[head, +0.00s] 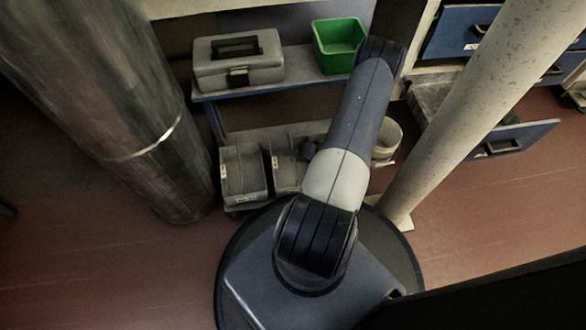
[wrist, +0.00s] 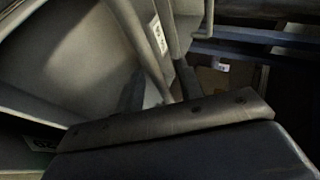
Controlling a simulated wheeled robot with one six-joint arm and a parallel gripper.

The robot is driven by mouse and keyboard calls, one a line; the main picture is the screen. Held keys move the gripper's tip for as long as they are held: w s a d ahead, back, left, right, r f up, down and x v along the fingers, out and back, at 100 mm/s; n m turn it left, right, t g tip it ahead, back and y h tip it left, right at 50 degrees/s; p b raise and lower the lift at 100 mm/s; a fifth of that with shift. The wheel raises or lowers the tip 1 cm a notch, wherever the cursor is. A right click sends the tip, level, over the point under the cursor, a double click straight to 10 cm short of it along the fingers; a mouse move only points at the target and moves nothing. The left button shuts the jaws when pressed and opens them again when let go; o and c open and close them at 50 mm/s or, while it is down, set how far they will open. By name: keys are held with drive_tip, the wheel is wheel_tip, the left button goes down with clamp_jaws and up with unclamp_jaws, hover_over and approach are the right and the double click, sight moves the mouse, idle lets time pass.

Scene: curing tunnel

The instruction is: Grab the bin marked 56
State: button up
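Two grey open-topped bins stand side by side on the lower shelf in the head view, a left bin (head: 243,178) and a right bin (head: 284,172). Each has a small white label, too small to read there, so I cannot tell which is 56. A dark part of my gripper (head: 308,150) shows at the right bin's right side, partly hidden by my arm. In the wrist view my gripper (wrist: 160,86) has its two dark fingers apart, with a grey bin wall (wrist: 139,45) between them. A white label (wrist: 158,35) beside it is unclear.
A grey toolbox (head: 239,62) and a green bin (head: 339,42) stand on the upper shelf. A round pale container (head: 387,138) is at the lower shelf's right. A thick dark column (head: 110,100) and a pale post (head: 470,100) flank me. A blue drawer (head: 510,140) stands open at right.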

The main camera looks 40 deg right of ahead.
drive_tip(key=shift+w, duration=0.1)
clamp_jaws()
idle(0.3)
idle(0.4)
